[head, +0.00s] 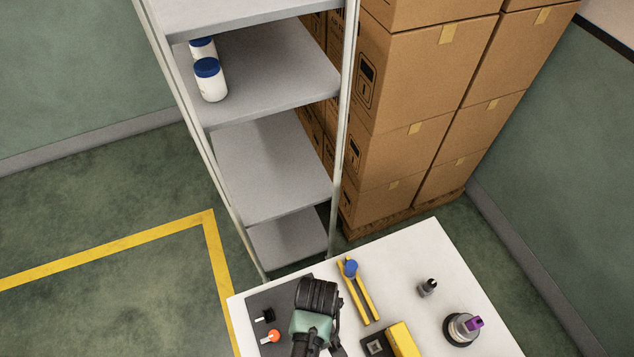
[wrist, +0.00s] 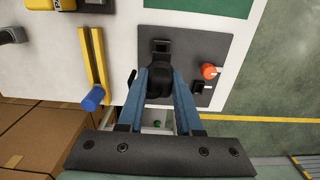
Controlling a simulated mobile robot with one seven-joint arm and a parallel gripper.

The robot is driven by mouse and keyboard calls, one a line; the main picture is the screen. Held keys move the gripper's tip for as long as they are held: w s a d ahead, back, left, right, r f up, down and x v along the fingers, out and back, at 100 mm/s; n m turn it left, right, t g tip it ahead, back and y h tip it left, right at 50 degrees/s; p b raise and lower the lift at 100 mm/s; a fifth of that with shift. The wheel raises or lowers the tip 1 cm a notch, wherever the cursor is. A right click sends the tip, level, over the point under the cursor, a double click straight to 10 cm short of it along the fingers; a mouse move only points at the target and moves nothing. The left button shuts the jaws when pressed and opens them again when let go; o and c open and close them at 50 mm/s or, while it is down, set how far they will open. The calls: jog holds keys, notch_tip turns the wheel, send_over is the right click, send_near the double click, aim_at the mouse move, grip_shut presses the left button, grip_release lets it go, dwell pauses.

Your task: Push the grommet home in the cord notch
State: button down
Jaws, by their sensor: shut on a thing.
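In the wrist view a grey panel (wrist: 222,47) lies on the white table, and my gripper (wrist: 161,74) is over its near edge. The blue fingers are shut on a dark rounded piece, which looks like the grommet (wrist: 160,82). A black squarish part (wrist: 161,47) shows just beyond the fingertips on the panel. The cord notch cannot be made out; the fingers and the dark piece cover that spot. I cannot tell how deep the piece sits. In the head view my arm covers part of the panel (head: 257,299) and hides the fingertips.
The panel carries an orange knob (wrist: 209,71) and a black switch (wrist: 198,87). Beside it lies a yellow forked tool with a blue knob (wrist: 93,98). Shelving (head: 270,165) and cartons (head: 420,100) stand behind.

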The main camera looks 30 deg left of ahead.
jog(key=shift+s+f+b, duration=0.1)
jog(key=shift+f+b, duration=2.8)
jog(key=shift+b, duration=0.3)
jog(key=shift+f, duration=0.25)
jog(key=shift+p, duration=0.5)
jog(key=shift+f+b, duration=1.1)
jog(key=shift+f, duration=0.35)
jog(key=c, duration=0.5)
grip_release()
jog(key=shift+r, duration=0.1)
